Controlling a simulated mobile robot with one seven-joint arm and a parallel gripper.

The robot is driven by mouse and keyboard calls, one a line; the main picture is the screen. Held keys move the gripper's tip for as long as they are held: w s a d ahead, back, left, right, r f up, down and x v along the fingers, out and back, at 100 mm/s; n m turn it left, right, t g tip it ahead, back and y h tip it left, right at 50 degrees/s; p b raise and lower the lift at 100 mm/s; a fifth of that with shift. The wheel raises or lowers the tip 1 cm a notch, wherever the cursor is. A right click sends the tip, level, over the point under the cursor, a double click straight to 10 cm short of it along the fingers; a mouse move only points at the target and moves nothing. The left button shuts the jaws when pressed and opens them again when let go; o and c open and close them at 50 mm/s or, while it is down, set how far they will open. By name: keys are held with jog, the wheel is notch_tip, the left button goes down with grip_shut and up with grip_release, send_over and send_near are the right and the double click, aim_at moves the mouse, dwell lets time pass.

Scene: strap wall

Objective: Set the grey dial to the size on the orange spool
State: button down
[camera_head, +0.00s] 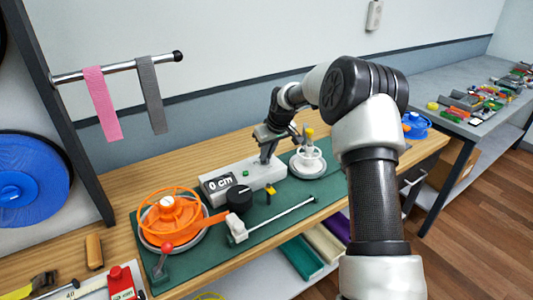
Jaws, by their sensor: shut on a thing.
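The orange spool (170,216) sits at the left of the green mat; its pale hub label is too small to read. My gripper (267,158) reaches down onto the right part of this box and is shut there. What it grips looks like the grey dial, but the fingers hide most of it. A black round knob (239,197) stands in front of the box, apart from my gripper.
A white spool (308,157) with a yellow top stands close right of my gripper. A red-knobbed lever (165,252) and a thin rod (281,214) are at the mat's front. Pink (102,104) and grey (151,94) straps hang at upper left.

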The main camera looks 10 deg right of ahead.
dwell(0.3)
jog(key=c, duration=1.8)
grip_release()
jog(key=shift+c, duration=0.2)
jog(key=shift+r, duration=0.1)
jog(key=v, duration=1.7)
jog(key=shift+p, duration=0.35)
jog(key=shift+s+r, duration=0.1)
jog(key=shift+r, duration=0.05)
jog(key=s+a+r+m+h+p, duration=0.1)
jog(key=s+r+p, duration=0.1)
jog(key=s+r, duration=0.5)
jog(key=s+a+r+m+t+p, duration=0.1)
jog(key=s+r+p, duration=0.15)
jog(key=s, duration=0.85)
jog(key=s+a+r+m+h+p, duration=0.1)
jog(key=s+r+p, duration=0.1)
jog(key=s+r, duration=0.55)
jog(key=s+f+m+p, duration=0.1)
jog(key=s+f+p, duration=0.1)
jog(key=s, duration=1)
jog(key=shift+s+f, duration=0.25)
jog(key=shift+f, duration=0.55)
